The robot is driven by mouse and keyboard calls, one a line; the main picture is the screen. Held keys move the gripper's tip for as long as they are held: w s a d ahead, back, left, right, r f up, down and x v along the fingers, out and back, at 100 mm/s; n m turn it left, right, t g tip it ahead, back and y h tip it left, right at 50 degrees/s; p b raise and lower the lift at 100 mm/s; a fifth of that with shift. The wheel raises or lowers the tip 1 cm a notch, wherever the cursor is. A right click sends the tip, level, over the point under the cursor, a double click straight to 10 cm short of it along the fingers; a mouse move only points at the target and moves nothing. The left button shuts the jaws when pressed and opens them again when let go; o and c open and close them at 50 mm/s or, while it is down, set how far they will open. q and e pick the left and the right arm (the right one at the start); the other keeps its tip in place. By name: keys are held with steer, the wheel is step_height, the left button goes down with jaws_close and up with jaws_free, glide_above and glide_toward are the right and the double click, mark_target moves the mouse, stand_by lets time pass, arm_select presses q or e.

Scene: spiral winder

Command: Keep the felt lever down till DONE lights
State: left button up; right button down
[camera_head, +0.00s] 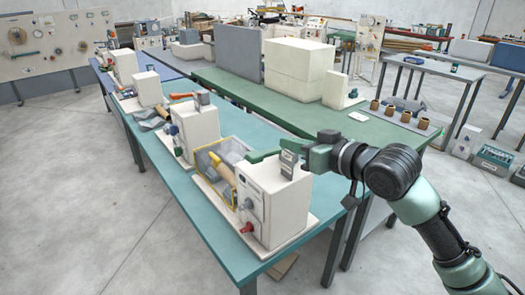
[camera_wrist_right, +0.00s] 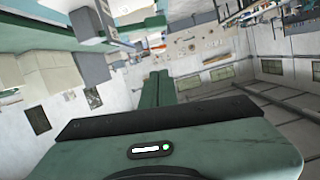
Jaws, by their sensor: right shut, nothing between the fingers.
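The nearest winder is a cream box (camera_head: 285,200) on a cream base at the near end of the teal bench. A yellow-edged clear guard (camera_head: 214,162) with a tan roll (camera_head: 222,172) is on its left. Its front has a dark round dial (camera_head: 248,204) and a red knob (camera_head: 247,228). A small dark grey display box (camera_head: 289,158) is on top; its text is too small to read. My right gripper (camera_head: 254,157) is shut and empty, its fingers reaching left over the winder top. Its closed fingers show in the wrist view (camera_wrist_right: 159,74). I cannot make out the felt lever or a lit DONE.
Two similar machines stand farther along the teal bench (camera_head: 290,248), the nearer one a cream box (camera_head: 200,132). A green table (camera_head: 240,92) behind holds large cream boxes (camera_head: 298,72). Brown cups (camera_head: 423,124) stand at the right. The floor at left is clear.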

steer(key=p, duration=0.3)
glide_above(271, 152)
steer(key=s+a, duration=0.2)
steer(key=s, duration=0.2)
steer(key=f, duration=0.2)
step_height(271, 152, down, 4)
steer(key=shift+a+f+p, duration=0.15)
steer(key=shift+f+p, duration=0.05)
steer(key=shift+p, duration=0.65)
steer(key=shift+a+f, duration=0.1)
